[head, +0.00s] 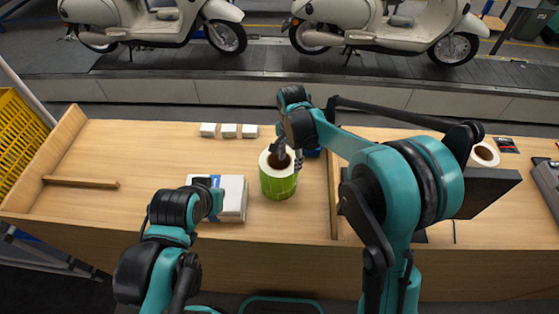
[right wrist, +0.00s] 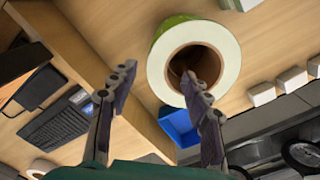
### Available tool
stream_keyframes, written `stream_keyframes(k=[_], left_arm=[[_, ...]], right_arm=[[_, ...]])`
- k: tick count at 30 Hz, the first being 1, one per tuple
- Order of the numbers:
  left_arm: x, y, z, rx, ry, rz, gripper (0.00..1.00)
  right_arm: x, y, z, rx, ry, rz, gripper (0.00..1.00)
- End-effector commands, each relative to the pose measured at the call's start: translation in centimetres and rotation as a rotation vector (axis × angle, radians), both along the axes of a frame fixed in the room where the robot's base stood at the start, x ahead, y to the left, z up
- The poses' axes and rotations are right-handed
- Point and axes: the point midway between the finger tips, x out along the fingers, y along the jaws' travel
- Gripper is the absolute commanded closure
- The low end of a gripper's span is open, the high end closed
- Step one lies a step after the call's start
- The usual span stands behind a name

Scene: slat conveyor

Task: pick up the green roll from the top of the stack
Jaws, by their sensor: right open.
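The green roll (head: 278,187) stands upright on the wooden table, with a white top face and a brown hollow core. I cannot tell whether more than one roll is stacked there. It also shows in the right wrist view (right wrist: 229,45). My right gripper (head: 289,157) is open over the roll's top. In the right wrist view its fingers (right wrist: 160,82) are spread, one overlapping the core opening and the other to the left of the roll. I cannot tell whether that finger is inside the core. My left gripper (head: 214,198) is over the white stack; its fingers do not show clearly.
A white stack with a blue label (head: 234,196) lies left of the roll. Several small white boxes (head: 229,130) stand behind. A blue bin (right wrist: 181,127) is close to the roll, beside a wooden divider (head: 334,195).

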Motion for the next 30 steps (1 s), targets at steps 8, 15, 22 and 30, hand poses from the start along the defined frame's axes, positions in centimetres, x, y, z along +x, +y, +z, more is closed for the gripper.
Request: stream_keyframes(k=[8,15,22,30], left_arm=[[0.0,0.0,0.1,0.0,0.0,0.0,1.0],[0.0,0.0,0.0,0.0,0.0,0.0,1.0],[0.0,0.0,0.0,0.0,0.0,0.0,1.0],[0.0,0.0,0.0,0.0,0.0,0.0,1.0]], right_arm=[[-0.4,0.0,-4.0,0.0,-0.001,0.001,0.51],[-0.3,0.0,-5.7,0.001,-0.002,0.002,0.51],[-0.3,0.0,-5.7,0.001,-0.002,0.002,0.7],[-0.4,0.0,-5.6,0.001,-0.002,0.002,1.0]])
